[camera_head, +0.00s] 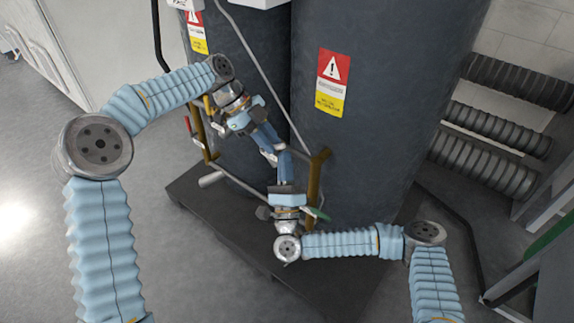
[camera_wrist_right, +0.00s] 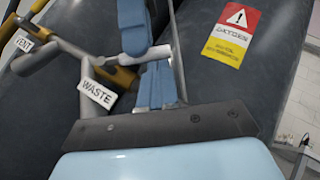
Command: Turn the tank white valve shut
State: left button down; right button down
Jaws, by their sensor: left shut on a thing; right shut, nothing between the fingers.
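My left gripper (camera_head: 270,145) reaches down and right in front of the tanks in the head view. Its blue fingers are shut on a pale handle, which appears to be the white valve; the fingers hide most of it. In the right wrist view a pale cylindrical piece (camera_wrist_right: 148,54) shows at the tip of a blue finger. My right gripper (camera_head: 284,158) points up from below, its blue fingers shut and empty. Its tips are close to the left gripper's tips; I cannot tell whether they touch. The right fingers (camera_wrist_right: 158,86) also show in the right wrist view.
Two dark tanks (camera_head: 375,110) stand on a dark base (camera_head: 335,285). Brass pipes (camera_head: 316,175) run in front, with a red handle (camera_head: 188,124) and a green handle (camera_head: 318,214). WASTE (camera_wrist_right: 97,93) and VENT (camera_wrist_right: 24,43) labels hang nearby. Floor at left is clear.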

jog(key=shift+a+r+n+y, duration=0.3)
jog(key=shift+r+n+y, duration=0.3)
jog(key=shift+r, duration=0.05)
pick_arm(q)
jog(key=c, duration=1.3)
grip_release()
jog(key=shift+f, duration=0.1)
